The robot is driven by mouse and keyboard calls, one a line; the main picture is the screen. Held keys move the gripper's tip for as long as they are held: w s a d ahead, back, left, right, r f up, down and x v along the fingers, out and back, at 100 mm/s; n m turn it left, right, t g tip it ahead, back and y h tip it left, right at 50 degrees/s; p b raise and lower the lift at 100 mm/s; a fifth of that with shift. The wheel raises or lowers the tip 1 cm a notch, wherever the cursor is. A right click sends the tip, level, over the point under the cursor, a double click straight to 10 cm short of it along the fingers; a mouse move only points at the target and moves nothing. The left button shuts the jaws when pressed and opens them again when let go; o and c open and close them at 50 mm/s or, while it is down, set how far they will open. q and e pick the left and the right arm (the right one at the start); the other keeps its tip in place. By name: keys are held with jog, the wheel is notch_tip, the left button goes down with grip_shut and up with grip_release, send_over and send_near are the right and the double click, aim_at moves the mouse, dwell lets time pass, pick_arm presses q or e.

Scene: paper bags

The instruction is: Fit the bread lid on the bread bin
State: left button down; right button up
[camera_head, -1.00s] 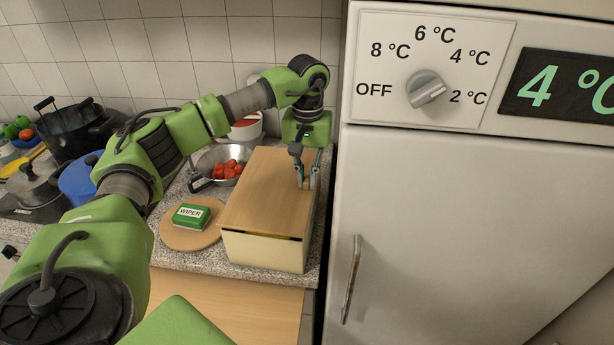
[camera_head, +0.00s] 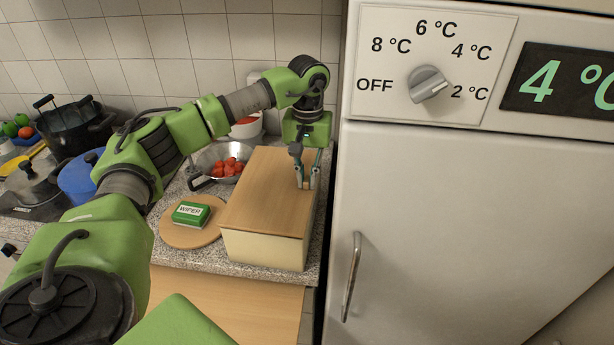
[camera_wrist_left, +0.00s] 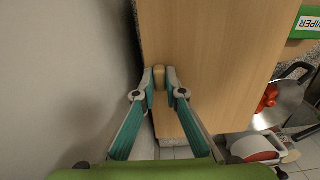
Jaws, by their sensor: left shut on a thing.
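The wooden bread lid (camera_head: 262,195) lies flat over the cream bread bin (camera_head: 262,250) on the counter, with no dark gap showing along its front edge. My left gripper (camera_head: 307,182) points down from above and is shut on the lid's small wooden knob near the right edge. The left wrist view shows the fingertips (camera_wrist_left: 159,80) on both sides of the knob, with the lid (camera_wrist_left: 205,60) beside and under it. The bin's inside is hidden by the lid. My right gripper is not in view.
The fridge (camera_head: 470,220) stands close to the right of the bin. A round board (camera_head: 180,238) with a green wiper box (camera_head: 191,215) lies to the left. Pots fill the counter's left side.

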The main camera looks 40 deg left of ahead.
pick_arm(q)
jog(key=shift+f, duration=0.2)
dwell(0.5)
dwell(0.6)
jog(key=c, duration=2)
grip_release()
jog(key=shift+o, duration=0.4)
jog(key=o, duration=0.4)
jog(key=shift+r+p, duration=2.35)
jog(key=shift+r, duration=1.2)
